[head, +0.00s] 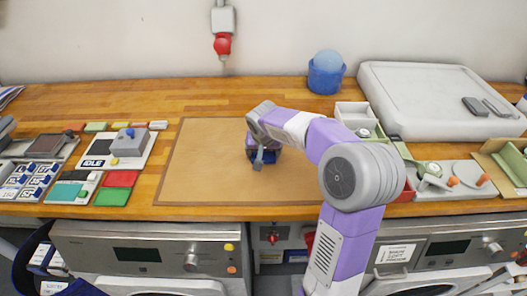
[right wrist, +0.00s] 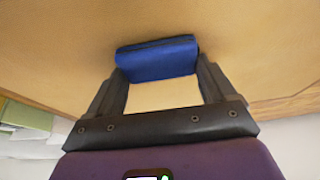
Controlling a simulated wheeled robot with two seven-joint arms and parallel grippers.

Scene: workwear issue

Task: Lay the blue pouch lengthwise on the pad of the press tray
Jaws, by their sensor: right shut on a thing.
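My right gripper (head: 262,158) is over the tan mat in the middle of the bench. It is shut on the blue pouch (right wrist: 157,60), which shows as a dark blue block between the two fingertips (right wrist: 160,78) in the right wrist view. In the head view the pouch (head: 270,157) is mostly hidden by the gripper. I cannot tell whether it touches the mat. A white board marked IDLE (head: 124,150), with a grey block and blue knob, stands left of the mat. I cannot tell for sure which thing is the press tray. My left gripper is not in view.
The tan mat (head: 205,165) is otherwise clear. Red (head: 121,178) and green (head: 111,197) pads and small trays lie at left. A blue cup with a ball (head: 326,78) and a large white tray (head: 430,75) stand at back right. Fixtures with orange knobs (head: 452,181) are at right.

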